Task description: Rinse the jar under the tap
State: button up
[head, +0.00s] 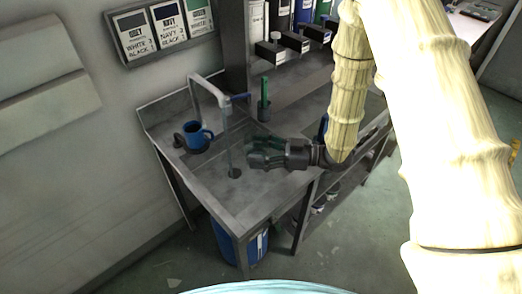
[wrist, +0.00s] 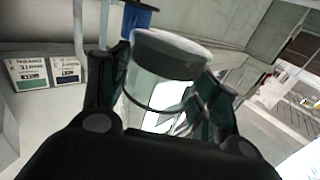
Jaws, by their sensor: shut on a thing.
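My gripper (head: 256,156) is closed around the clear glass jar (wrist: 154,92), seen between the fingers (wrist: 158,95) in the wrist view. The jar has a wide grey end, turned away from the palm. In the head view dark fingers mostly hide the jar. The grey tap (head: 208,84) arches over the steel sink top (head: 205,172), with a blue lever (head: 240,97) at its right. A thin pale line (head: 229,145), apparently running water, drops from the spout to the dark drain (head: 234,173). My gripper is just right of this line, apart from it.
A blue mug (head: 194,133) stands at the sink's back left, by a dark ring. A dark cup with a green upright item (head: 264,98) stands behind my gripper. Shelves with bottles and black boxes (head: 270,50) rise at the back. A blue bin (head: 232,243) stands under the sink.

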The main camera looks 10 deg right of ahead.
jog(key=w+a+f+b, duration=0.3)
jog(key=w+a, duration=0.6)
jog(key=w, duration=0.3)
jog(key=shift+w+f+b, duration=0.15)
jog(key=shift+f+b, duration=0.2)
jog(key=shift+f, duration=0.05)
dwell(0.7)
dwell(1.2)
jog(key=shift+d, duration=0.1)
dwell(1.6)
jog(key=s+d+p, duration=0.1)
jog(key=s+d, duration=0.4)
jog(key=s, duration=0.2)
dwell(1.3)
jog(key=shift+s, duration=0.1)
